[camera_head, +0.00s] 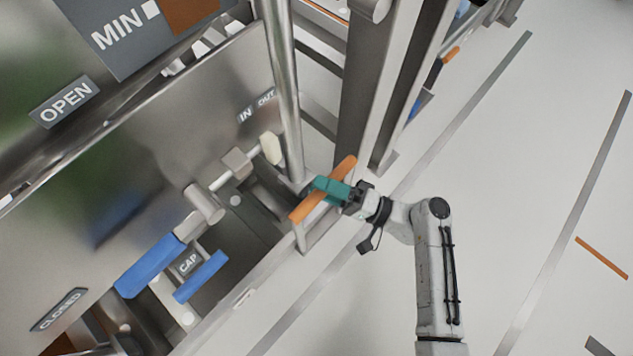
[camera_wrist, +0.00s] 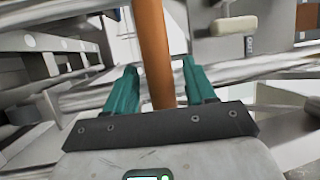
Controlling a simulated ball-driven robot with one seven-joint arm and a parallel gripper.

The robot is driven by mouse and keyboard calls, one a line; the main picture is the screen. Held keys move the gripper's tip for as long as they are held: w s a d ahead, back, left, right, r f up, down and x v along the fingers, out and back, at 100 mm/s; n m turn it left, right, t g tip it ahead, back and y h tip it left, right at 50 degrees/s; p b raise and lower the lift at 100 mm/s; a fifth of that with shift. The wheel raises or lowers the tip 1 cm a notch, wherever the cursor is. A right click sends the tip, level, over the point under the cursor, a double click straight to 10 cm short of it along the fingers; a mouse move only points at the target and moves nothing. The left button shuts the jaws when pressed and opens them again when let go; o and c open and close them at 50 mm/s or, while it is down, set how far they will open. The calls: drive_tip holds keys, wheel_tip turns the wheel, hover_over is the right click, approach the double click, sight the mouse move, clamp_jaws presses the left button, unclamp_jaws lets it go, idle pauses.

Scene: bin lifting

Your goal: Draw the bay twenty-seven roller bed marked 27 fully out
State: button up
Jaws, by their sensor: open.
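An orange bar handle (camera_head: 303,210) stands on a light metal frame low in the middle of the head view. It runs diagonally and also shows in the wrist view (camera_wrist: 152,45), passing up between the fingers. My gripper (camera_head: 325,188) has teal fingers and is at the middle of this bar. In the wrist view my gripper (camera_wrist: 160,78) is open, with one finger on each side of the bar and gaps beside it. No 27 mark is readable, so I cannot tell from a label which bay this handle belongs to.
A vertical steel post (camera_head: 284,90) rises just left of the handle. A metal panel (camera_head: 150,140) with blue handles (camera_head: 150,264) and a CAP label fills the left. A grey upright (camera_head: 362,90) stands behind.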

drive_tip(key=shift+x, duration=1.05)
clamp_jaws()
